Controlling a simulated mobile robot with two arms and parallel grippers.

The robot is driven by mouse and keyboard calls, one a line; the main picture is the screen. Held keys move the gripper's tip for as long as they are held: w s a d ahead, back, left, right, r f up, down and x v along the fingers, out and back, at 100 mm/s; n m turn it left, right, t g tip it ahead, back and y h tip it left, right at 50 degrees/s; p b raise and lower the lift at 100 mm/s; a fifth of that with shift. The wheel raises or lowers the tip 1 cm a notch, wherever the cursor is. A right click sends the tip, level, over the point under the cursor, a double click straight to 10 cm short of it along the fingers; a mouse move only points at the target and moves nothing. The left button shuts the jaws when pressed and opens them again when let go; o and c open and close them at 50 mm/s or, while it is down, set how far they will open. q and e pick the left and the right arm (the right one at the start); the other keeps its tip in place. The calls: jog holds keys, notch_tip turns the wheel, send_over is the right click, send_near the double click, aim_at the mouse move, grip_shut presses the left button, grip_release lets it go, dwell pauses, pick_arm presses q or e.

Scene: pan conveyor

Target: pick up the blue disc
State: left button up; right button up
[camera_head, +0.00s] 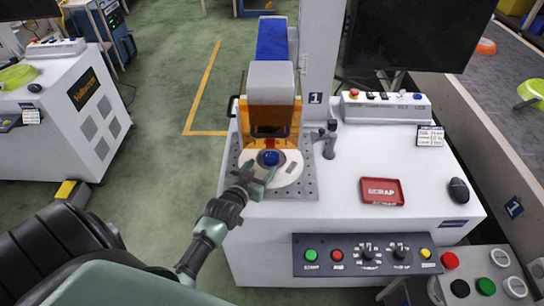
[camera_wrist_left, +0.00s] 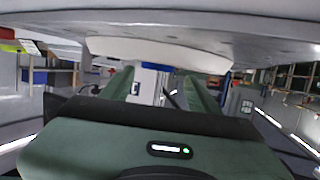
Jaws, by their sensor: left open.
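The blue disc (camera_head: 271,157) lies on a round white plate (camera_head: 292,174) at the front of the marking machine, below its orange guard. My left gripper (camera_head: 259,172) reaches in from the lower left, its fingers open just in front of the disc. I cannot tell if they touch it. In the left wrist view the open fingers (camera_wrist_left: 162,88) point away below a pale curved edge. A blue patch shows between them, but I cannot tell if it is the disc. My right gripper is not in view.
The machine's grey head (camera_head: 271,82) and orange guard (camera_head: 270,118) stand over the plate. A post (camera_head: 329,140) stands to its right. A red scrap tray (camera_head: 382,191) and a black mouse (camera_head: 458,190) lie on the white bench (camera_head: 350,226). Buttons and knobs line the front panel (camera_head: 320,268).

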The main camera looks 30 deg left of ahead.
aim_at(271, 157)
pick_arm(q)
jog(key=x, duration=0.5)
jog(key=shift+w+d+r+p, duration=0.1)
jog(key=shift+w+r+p, duration=0.05)
jog(key=shift+w+p, duration=0.15)
jog(key=c, duration=1.2)
jog(key=shift+r, duration=0.1)
